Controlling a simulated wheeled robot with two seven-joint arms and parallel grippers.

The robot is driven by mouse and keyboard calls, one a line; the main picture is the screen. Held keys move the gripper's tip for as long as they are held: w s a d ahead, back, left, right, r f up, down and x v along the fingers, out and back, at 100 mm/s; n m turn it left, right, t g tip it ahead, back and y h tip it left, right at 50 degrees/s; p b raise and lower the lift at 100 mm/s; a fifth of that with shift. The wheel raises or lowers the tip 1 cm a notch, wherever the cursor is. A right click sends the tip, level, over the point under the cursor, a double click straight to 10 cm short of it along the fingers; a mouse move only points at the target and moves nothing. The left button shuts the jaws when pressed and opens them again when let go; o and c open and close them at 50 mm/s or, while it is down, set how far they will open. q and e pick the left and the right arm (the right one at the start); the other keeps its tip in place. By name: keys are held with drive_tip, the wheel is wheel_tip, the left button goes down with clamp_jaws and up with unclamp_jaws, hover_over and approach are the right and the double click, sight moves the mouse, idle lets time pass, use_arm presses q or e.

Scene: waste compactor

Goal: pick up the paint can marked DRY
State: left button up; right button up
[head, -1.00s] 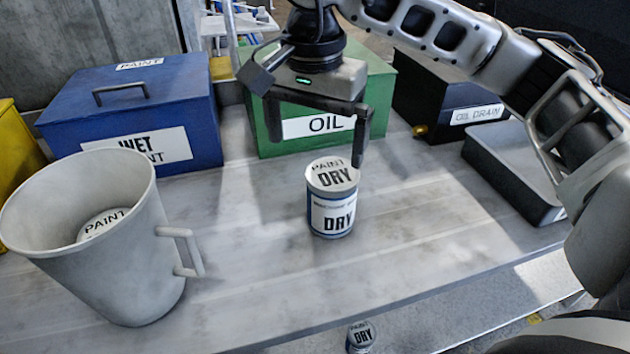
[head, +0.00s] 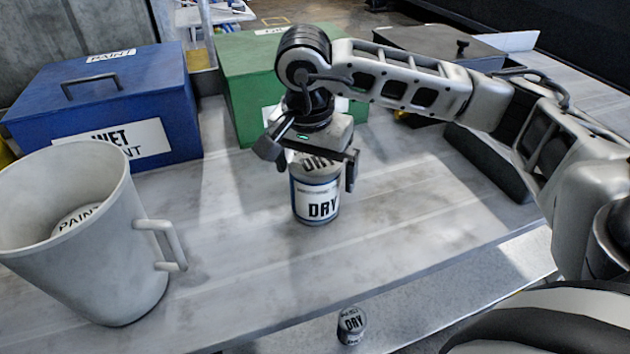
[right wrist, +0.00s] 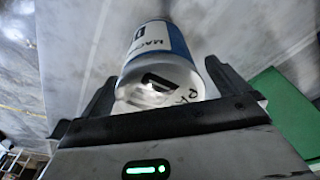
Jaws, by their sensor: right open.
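A paint can marked DRY (head: 317,203), silver with a blue and white label, stands upright on the grey table. My right gripper (head: 312,172) is open above it, its two fingers lowered on either side of the can's upper part and partly hiding its lid. In the right wrist view the can (right wrist: 160,75) sits between the open fingers (right wrist: 160,92); contact cannot be told. A second can marked DRY (head: 351,325) is lower down, beyond the table's front edge. My left gripper is not in view.
A large grey mug-shaped bin (head: 100,265) with a PAINT-marked can (head: 75,218) inside stands at left. Behind are a blue WET PAINT box (head: 150,100), a green box (head: 235,80) and a dark box (head: 430,45). The table between bin and can is clear.

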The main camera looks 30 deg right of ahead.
drive_tip(key=shift+w+d+f, duration=0.1)
drive_tip(key=shift+d+f, duration=0.05)
drive_tip(key=shift+f, duration=0.55)
drive_tip(key=shift+w+d+f, duration=0.1)
drive_tip(key=shift+d+f, duration=0.05)
drive_tip(key=shift+f, duration=0.55)
drive_tip(key=c, duration=1.2)
drive_tip(key=shift+c, duration=0.5)
drive_tip(key=shift+r, duration=0.2)
